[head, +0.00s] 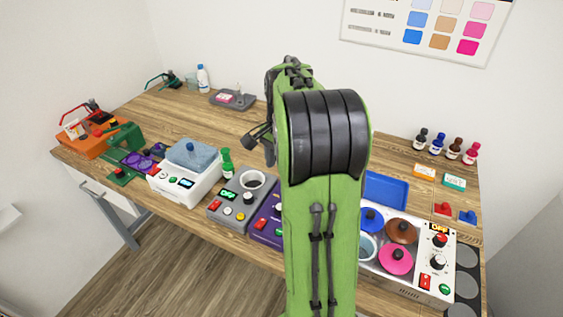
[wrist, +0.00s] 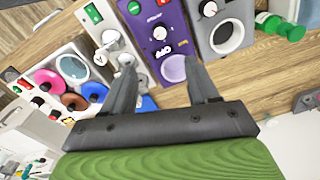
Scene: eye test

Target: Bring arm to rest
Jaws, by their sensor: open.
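My green arm (head: 325,230) rises through the middle of the head view and hides part of the table behind it. My gripper (head: 256,137) shows at the arm's left side, partly hidden, above the wooden table (head: 190,112). In the wrist view my gripper (wrist: 160,65) has its two dark fingers well apart, with nothing between them. Beyond the fingers are a purple device (wrist: 160,30) and a grey device (wrist: 222,28) on the table, apart from the fingers as far as I can tell.
A white device (head: 186,182) with a blue-grey lid and a green bottle (head: 226,163) stand left of my arm. A white unit (head: 433,278) with several coloured lids stands at right. Small bottles (head: 438,145) line the back right. The back-left tabletop is mostly clear.

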